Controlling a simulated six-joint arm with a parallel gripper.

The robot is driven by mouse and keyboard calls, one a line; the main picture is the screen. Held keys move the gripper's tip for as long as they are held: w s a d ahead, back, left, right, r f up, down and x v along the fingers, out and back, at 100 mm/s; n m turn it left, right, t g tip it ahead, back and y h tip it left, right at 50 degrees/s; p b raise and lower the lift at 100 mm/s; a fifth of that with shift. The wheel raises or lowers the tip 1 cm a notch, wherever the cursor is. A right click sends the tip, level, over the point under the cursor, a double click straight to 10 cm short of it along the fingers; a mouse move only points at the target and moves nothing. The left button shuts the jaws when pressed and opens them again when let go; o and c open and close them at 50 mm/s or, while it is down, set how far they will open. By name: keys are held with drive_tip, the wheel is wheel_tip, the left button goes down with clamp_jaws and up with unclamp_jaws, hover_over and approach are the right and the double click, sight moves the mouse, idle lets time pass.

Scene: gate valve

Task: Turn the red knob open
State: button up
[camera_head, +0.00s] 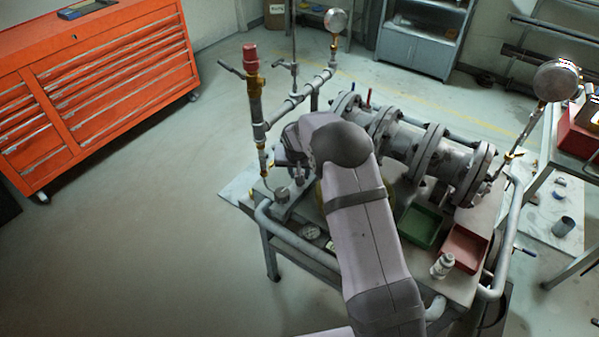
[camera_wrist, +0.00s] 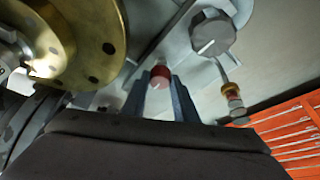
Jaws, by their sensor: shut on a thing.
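The red knob (camera_wrist: 160,72) shows in the wrist view, with a small pale mark on its face. My gripper (camera_wrist: 160,86) has one finger on each side of it and is shut on the knob. The contact at the fingertips is small and hard to make out. In the head view my own arm covers the knob and the fingers. The exact turn angle of the knob cannot be told.
A brass flange (camera_wrist: 95,45) is close on the left in the wrist view. A grey round part with a white mark (camera_wrist: 212,36) is at upper right. A flanged pipe (camera_head: 400,137), green tray (camera_head: 420,226) and red tray (camera_head: 464,248) lie right of my arm. A red-capped upright pipe (camera_head: 252,85) stands left.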

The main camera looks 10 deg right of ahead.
drive_tip(key=shift+d+n+y+p, duration=0.1)
drive_tip(key=shift+n+y+p, duration=0.25)
drive_tip(key=shift+n, duration=0.75)
drive_tip(key=shift+n+y+b, duration=0.3)
drive_tip(key=shift+n+y, duration=0.15)
drive_tip(key=shift+n, duration=0.35)
drive_tip(key=n+b, duration=0.2)
drive_tip(key=n+y+b, duration=0.1)
drive_tip(key=n+b, duration=0.1)
drive_tip(key=b, duration=0.1)
drive_tip(key=shift+w+d+f+y, duration=0.1)
drive_tip(key=shift+d+f+y, duration=0.1)
drive_tip(key=shift+f+y, duration=0.15)
drive_tip(key=shift+r+n+y+b, duration=0.1)
drive_tip(key=shift+n+y+b, duration=0.15)
drive_tip(key=shift+n+b, duration=0.75)
drive_tip(key=n, duration=0.1)
drive_tip(key=n+g+y+b, duration=0.1)
drive_tip(key=n, duration=0.1)
drive_tip(key=shift+d+r+n, duration=0.15)
drive_tip(key=shift+r+n, duration=0.05)
drive_tip(key=shift+n, duration=0.1)
drive_tip(key=shift+w+n+g+y+p, duration=0.2)
drive_tip(key=shift+n+g, duration=0.25)
drive_tip(key=shift+n, duration=0.55)
drive_tip(key=shift+s+n+g+y+p, duration=0.1)
drive_tip(key=shift+n+g+p, duration=0.25)
drive_tip(key=shift+n, duration=0.65)
drive_tip(key=o, duration=1.1)
drive_tip(key=shift+c, duration=0.2)
